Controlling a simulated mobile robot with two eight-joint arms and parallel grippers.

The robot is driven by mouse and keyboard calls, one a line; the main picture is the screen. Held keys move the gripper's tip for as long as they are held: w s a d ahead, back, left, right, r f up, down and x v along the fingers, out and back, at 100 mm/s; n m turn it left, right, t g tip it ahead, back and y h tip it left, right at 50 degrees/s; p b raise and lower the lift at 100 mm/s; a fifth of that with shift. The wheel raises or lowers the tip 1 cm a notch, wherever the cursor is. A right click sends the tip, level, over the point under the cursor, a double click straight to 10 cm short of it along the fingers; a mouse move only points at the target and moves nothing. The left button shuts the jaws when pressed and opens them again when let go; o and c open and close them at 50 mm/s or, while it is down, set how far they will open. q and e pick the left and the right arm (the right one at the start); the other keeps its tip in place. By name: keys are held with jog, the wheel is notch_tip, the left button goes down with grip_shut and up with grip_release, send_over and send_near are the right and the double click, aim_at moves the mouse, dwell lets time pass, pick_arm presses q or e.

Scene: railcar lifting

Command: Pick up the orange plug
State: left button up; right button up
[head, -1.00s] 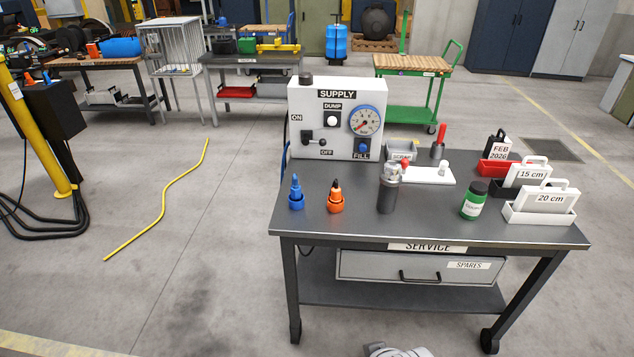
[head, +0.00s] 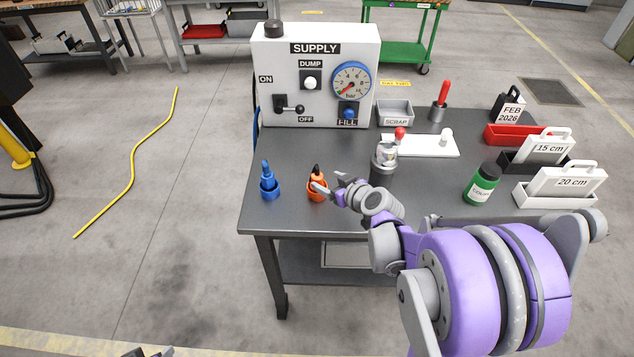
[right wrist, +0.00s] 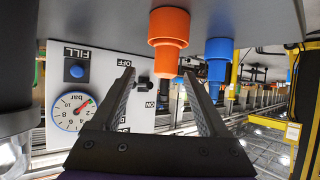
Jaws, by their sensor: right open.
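The orange plug (head: 316,193), with a black tip, stands upright in an orange holder near the front left of the service table. My right gripper (head: 328,182) is open just right of it, with one fingertip overlapping it in the head view. In the right wrist view, which is upside down, the orange plug (right wrist: 167,42) shows beyond the two spread fingers (right wrist: 158,74), roughly between them. Nothing is held. Whether a finger touches the plug I cannot tell. A small dark part at the head view's bottom edge may be my left gripper (head: 149,352); its jaws cannot be made out.
A blue plug (head: 268,182) stands left of the orange one. The supply box (head: 315,85) is behind. A green bottle (head: 482,185) and labelled cases are at the right. The table's front edge is close.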

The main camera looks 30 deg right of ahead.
jog(key=x, duration=0.5)
jog(key=a+x, duration=0.1)
jog(key=x, duration=0.2)
jog(key=shift+w+f, duration=0.2)
jog(key=shift+w, duration=0.05)
jog(key=shift+s, duration=0.1)
grip_shut()
